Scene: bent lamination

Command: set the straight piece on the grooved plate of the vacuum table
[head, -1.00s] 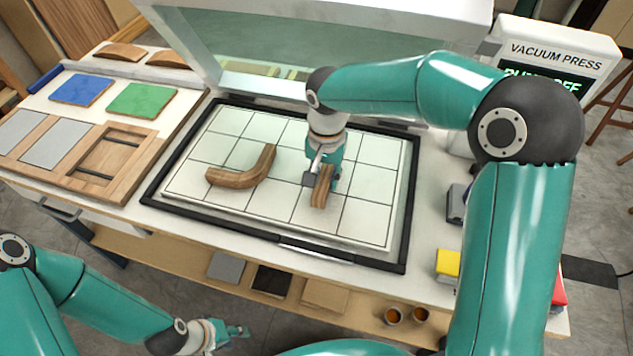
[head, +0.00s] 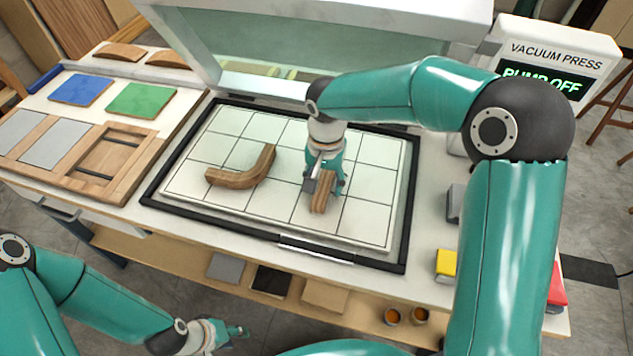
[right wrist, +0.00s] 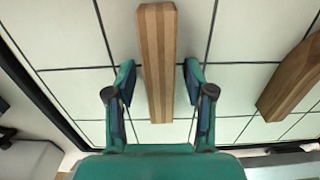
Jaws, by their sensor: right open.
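The straight piece (head: 320,202) is a short striped wooden bar. It lies on the white grooved plate (head: 295,221) of the vacuum table, right of the curved piece. In the right wrist view the straight piece (right wrist: 158,62) runs between the fingers with a gap on both sides. A curved wooden piece (head: 243,175) lies apart to the left. My left gripper (head: 240,332) hangs low at the front left, away from the table; its jaw opening is too small to judge.
A black frame (head: 408,225) borders the plate, and the raised lid (head: 330,60) stands behind. A vacuum press box reading "PUMP OFF" (head: 541,84) stands at the back right. Blue (head: 80,90) and green (head: 142,100) squares lie at the left.

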